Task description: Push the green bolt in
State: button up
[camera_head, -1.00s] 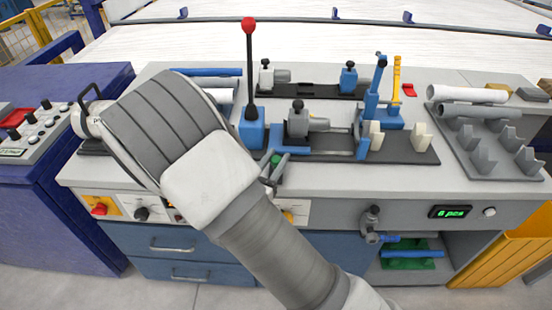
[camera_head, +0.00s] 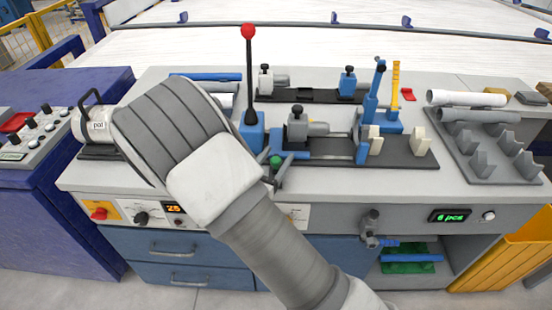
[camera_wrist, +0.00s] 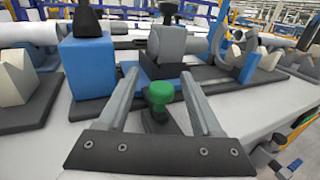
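The green bolt (camera_wrist: 160,95) is a round green knob standing on a dark base at the front of the bench fixture. In the wrist view it shows between the two fingers of my gripper (camera_wrist: 159,77), which are spread apart with a gap on each side of it. In the head view the green bolt (camera_head: 275,161) is a small green spot just past my wrist, and my gripper (camera_head: 277,172) is mostly hidden behind the wrist. The gripper is open and holds nothing. I cannot tell the bolt's exact depth relative to the fingertips.
A blue block with a red-knobbed lever (camera_head: 249,80) stands left of the bolt. A clamp (camera_head: 305,125) on a dark rail is behind it. A blue lever (camera_head: 370,95), cream V-blocks (camera_head: 420,140) and a grey pipe rack (camera_head: 487,160) stand to the right.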

jog(key=shift+s+a, duration=0.1)
jog(key=p+v, duration=0.1)
jog(key=v, duration=1.6)
jog(key=shift+p, duration=0.3)
jog(key=shift+s, duration=0.1)
jog(key=s+d+r+m+g+h+p, duration=0.2)
jog(key=d+r+m+g+p, duration=0.1)
jog(key=d+r+m+g, duration=0.55)
jog(key=s+d+r+m+g+h+p, duration=0.1)
jog(key=s+d+r+m+g+p, duration=0.1)
jog(key=d+r+m+g, duration=0.6)
jog(key=s+d+r+m+t+y+p, duration=0.2)
jog(key=s+r+m+y+p, duration=0.1)
jog(key=r+m+y, duration=0.2)
jog(key=s+d+r+m+t+y+p, duration=0.2)
jog(key=r+m+y, duration=0.3)
jog(key=r+m, duration=0.4)
jog(key=shift+s+d+t+p, duration=0.4)
jog(key=shift+d+t+p, duration=0.05)
jog(key=shift+t, duration=0.4)
